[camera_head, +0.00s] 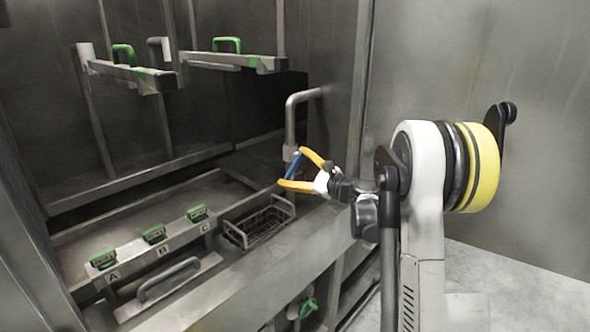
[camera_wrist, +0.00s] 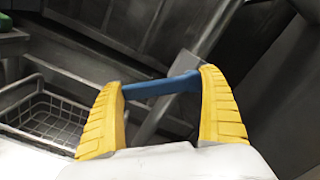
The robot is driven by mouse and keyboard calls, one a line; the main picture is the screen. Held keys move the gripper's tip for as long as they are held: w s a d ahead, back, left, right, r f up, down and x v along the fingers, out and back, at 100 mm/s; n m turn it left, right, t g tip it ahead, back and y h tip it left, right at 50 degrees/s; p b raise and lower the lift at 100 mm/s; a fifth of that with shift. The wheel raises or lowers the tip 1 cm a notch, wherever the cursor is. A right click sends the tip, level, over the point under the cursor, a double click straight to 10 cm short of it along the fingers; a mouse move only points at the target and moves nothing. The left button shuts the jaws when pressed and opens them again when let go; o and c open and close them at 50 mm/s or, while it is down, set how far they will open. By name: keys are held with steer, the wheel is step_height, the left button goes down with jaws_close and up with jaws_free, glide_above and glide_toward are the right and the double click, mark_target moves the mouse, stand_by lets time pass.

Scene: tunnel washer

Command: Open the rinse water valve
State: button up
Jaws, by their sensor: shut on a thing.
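A bent grey pipe (camera_head: 290,125) comes out of the right wall and turns down. At its lower end is a blue bar-like handle (camera_head: 294,165), which looks like the rinse water valve's lever. My gripper (camera_head: 291,168) has its yellow fingers on the two ends of this blue handle. In the wrist view the blue handle (camera_wrist: 160,86) spans between the fingertips of my gripper (camera_wrist: 160,84), and a flat grey piece (camera_wrist: 160,115) shows behind it. The handle's joint with the pipe is partly hidden.
A wire basket (camera_head: 262,222) sits below and left of my gripper. Green-handled parts marked A (camera_head: 103,258), B (camera_head: 154,233) and C (camera_head: 197,213) line a ledge. Two rails with green handles (camera_head: 124,57) are above. A green knob (camera_head: 307,307) is low in front.

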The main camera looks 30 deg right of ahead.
steer(key=n, duration=0.1)
steer(key=d+f+n, duration=0.1)
steer(key=n, duration=0.3)
steer(key=shift+w+d+f, duration=0.2)
steer(key=shift+w+d, duration=0.1)
steer(key=shift+w+d+f+n, duration=0.1)
steer(key=shift+d+n, duration=0.15)
steer(key=shift+n, duration=0.6)
steer(key=shift+w+d+f+n, duration=0.1)
steer(key=shift+d+n, duration=0.15)
steer(key=shift+n, duration=0.55)
steer(key=shift+w+d+n, duration=0.1)
steer(key=shift+d+n, duration=0.15)
steer(key=shift+n, duration=0.6)
steer(key=o, duration=1.2)
steer(key=shift+c, duration=0.2)
steer(key=v, duration=1.2)
